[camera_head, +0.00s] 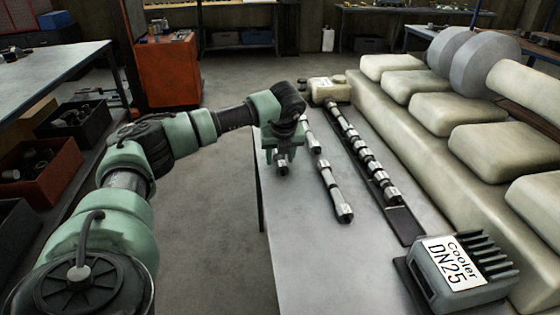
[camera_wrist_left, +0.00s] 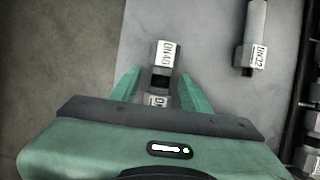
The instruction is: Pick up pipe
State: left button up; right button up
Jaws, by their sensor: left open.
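My left gripper (camera_head: 283,160) is open over the left edge of the grey table, pointing down. In the left wrist view, a short metal pipe with a white DN40 label (camera_wrist_left: 164,55) lies between the spread green fingers of the gripper (camera_wrist_left: 160,82). I cannot tell whether the fingers touch it. A second pipe, labelled DN32 (camera_wrist_left: 251,58), lies to the right, outside the fingers. In the head view, a pipe (camera_head: 334,188) lies on the table right of the gripper, and another (camera_head: 309,133) lies farther back. My right gripper is not in view.
A row of metal parts (camera_head: 365,155) lies on a dark strip along the table (camera_head: 300,255). A cooler labelled DN25 (camera_head: 460,270) stands at the front right. A large beige engine block (camera_head: 420,150) borders the right side. The table's front left is clear.

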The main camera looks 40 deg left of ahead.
pick_arm(q)
grip_shut()
jog(key=shift+r, duration=0.15)
